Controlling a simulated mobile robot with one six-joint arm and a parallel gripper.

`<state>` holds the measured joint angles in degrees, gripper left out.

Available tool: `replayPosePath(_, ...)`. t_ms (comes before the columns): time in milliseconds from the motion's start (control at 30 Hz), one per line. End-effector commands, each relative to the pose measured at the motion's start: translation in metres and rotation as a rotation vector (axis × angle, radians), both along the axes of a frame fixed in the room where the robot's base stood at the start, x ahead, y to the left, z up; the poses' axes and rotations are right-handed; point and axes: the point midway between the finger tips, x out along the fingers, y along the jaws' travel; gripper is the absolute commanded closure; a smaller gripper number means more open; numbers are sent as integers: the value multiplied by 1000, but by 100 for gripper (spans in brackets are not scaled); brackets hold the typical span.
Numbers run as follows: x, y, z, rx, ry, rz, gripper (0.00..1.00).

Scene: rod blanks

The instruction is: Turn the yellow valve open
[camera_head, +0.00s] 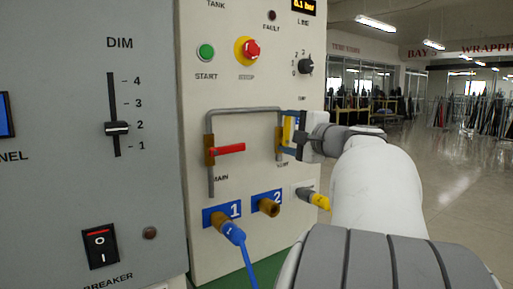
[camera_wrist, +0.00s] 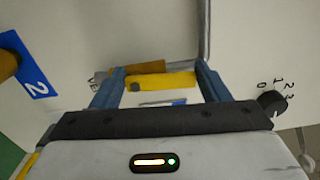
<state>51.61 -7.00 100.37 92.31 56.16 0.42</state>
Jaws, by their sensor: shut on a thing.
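The yellow valve handle (camera_head: 287,131) is on the right branch of a grey pipe on the panel. It looks upright, roughly in line with that branch. Its brass body (camera_head: 279,143) is partly hidden by my gripper. My gripper (camera_head: 292,132) is shut on the yellow handle, with blue fingers at both sides of it. In the wrist view, the yellow handle (camera_wrist: 168,81) lies across between the fingers, beside the brass body (camera_wrist: 137,67).
A red-handled valve (camera_head: 229,149) sits on the left branch, its handle horizontal. Below are a blue plug (camera_head: 229,230) in port 1, brass port 2 (camera_head: 269,208) and a yellow-tipped fitting (camera_head: 320,201). A knob (camera_head: 306,66) and red stop button (camera_head: 250,49) are above. Open floor lies right.

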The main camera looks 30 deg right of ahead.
Motion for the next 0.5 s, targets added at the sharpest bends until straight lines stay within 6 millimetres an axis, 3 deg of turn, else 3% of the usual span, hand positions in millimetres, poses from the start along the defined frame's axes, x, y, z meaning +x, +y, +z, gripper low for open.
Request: replayPosePath(500,0,2,-2,-95,-5,1,54)
